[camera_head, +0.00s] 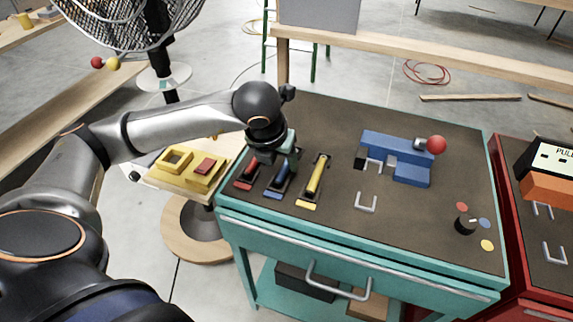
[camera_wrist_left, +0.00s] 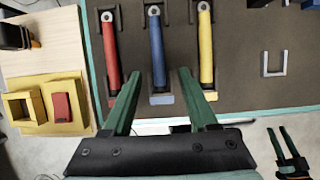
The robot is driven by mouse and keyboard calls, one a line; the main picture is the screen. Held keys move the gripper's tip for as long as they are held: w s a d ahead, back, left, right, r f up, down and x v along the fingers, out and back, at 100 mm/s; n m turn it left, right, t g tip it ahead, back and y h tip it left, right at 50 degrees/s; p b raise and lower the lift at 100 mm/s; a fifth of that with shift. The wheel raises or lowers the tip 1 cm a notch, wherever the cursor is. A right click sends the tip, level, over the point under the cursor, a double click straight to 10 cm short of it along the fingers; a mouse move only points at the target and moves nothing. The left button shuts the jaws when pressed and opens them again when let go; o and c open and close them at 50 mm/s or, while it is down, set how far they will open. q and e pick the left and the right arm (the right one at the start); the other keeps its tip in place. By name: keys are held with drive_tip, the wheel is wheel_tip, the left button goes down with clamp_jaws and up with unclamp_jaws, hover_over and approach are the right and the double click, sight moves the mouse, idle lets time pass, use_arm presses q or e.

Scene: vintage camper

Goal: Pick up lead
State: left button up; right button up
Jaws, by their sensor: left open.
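Three slim rod-like pieces, which may be the leads, lie in dark holders on the brown bench top: a red one (camera_wrist_left: 110,50), a blue one (camera_wrist_left: 157,50) and a yellow one (camera_wrist_left: 205,50). Each has a ring at its far end. The yellow one (camera_head: 317,176) also shows clearly in the head view. My left gripper (camera_wrist_left: 160,78) is open and empty above them, its green fingers on either side of the blue rod in the picture. In the head view the left gripper (camera_head: 283,158) partly hides the red and blue rods. My right gripper (camera_wrist_left: 285,143) shows low at the right, its fingers apart.
A blue vise-like block (camera_head: 397,152) with a red ball stands at the bench's back right. A metal bracket (camera_head: 366,203) and a dial (camera_head: 465,224) are nearby. Yellow blocks (camera_head: 176,158) sit on a stool left of the bench. A fan (camera_head: 135,25) stands behind.

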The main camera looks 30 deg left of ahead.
sight(284, 167)
use_arm(q)
drive_tip(key=x, duration=0.5)
drive_tip(key=shift+w+a+r+p, duration=0.15)
drive_tip(key=shift+w+a+p, duration=0.05)
drive_tip(key=shift+w+p, duration=0.15)
drive_tip(key=shift+c, duration=0.3)
clamp_jaws()
